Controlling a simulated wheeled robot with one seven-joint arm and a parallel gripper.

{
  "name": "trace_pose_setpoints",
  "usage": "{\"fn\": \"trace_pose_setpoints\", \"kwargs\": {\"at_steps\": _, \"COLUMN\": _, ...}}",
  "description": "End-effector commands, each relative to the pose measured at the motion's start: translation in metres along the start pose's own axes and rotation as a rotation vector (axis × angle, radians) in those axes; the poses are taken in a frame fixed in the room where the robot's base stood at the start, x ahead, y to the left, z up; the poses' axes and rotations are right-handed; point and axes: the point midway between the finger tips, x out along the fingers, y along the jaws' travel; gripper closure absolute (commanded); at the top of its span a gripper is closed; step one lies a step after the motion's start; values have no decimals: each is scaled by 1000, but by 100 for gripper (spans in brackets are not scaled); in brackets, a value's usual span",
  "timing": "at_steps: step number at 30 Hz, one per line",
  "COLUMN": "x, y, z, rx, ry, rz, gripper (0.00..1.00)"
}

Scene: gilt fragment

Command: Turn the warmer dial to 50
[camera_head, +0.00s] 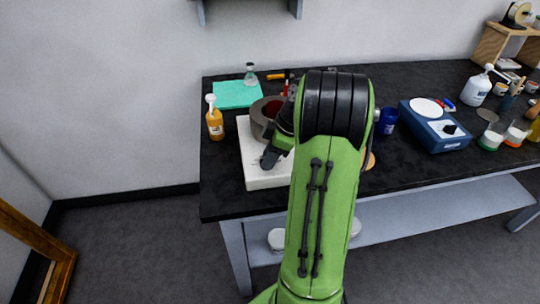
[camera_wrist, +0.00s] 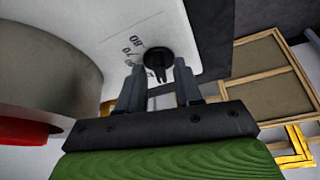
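The warmer is a white box (camera_head: 256,173) near the table's left front, with a round grey-brown pot (camera_head: 260,112) on it. In the wrist view its white face (camera_wrist: 105,25) carries a round black dial (camera_wrist: 158,56) with printed numbers beside it; 80 and 70 are readable, others are partly hidden. My gripper (camera_wrist: 158,88) is open, its two dark fingers apart and pointing at the dial, one toward each side. I cannot tell whether they touch it. In the head view my gripper (camera_head: 270,158) is at the warmer's front, and the dial is hidden.
A blue cup (camera_head: 387,122) and a blue device (camera_head: 434,129) with a white plate are to the right. The floor at left is mostly clear.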

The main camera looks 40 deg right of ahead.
Motion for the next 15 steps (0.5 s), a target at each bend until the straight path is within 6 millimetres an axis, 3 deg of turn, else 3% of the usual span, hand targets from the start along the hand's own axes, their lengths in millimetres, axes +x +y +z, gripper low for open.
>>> {"fn": "trace_pose_setpoints", "kwargs": {"at_steps": 1, "x": 0, "y": 0, "z": 0, "rx": 0, "ry": 0, "rz": 0, "gripper": 74}}
{"fn": "trace_pose_setpoints", "kwargs": {"at_steps": 6, "x": 0, "y": 0, "z": 0, "rx": 0, "ry": 0, "rz": 0, "gripper": 100}}
{"fn": "trace_pose_setpoints", "kwargs": {"at_steps": 15, "x": 0, "y": 0, "z": 0, "rx": 10, "ry": 0, "rz": 4, "gripper": 100}}
